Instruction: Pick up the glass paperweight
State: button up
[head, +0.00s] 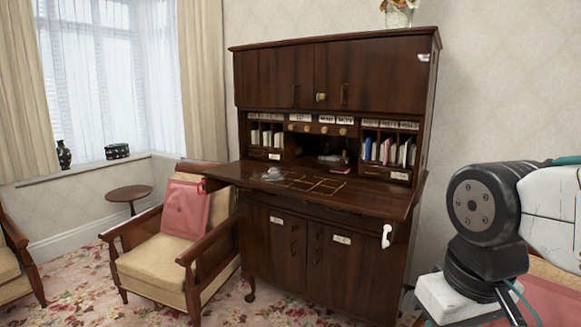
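A dark wooden bureau (345,215) stands against the wall with its writing flap folded down. A small pale, glassy-looking object (271,174) lies near the left end of the flap. It may be the glass paperweight, but it is too small to be sure. Small items (340,164) sit in the dark opening at the back of the flap; I cannot make them out. Parts of my arm show at the right edge, well apart from the bureau. My gripper's fingers do not show.
A wooden armchair (150,255) with a pink cushion (186,208) stands left of the bureau, close to the flap's left end. A small round table (129,193) is by the window. Patterned carpet (90,290) covers the floor. Books (388,151) fill the bureau's right pigeonholes.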

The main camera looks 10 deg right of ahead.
aim_at(274, 173)
jog(key=u, duration=0.2)
jog(key=i, duration=1.55)
jog(key=u, duration=0.6)
jog(key=i, duration=0.8)
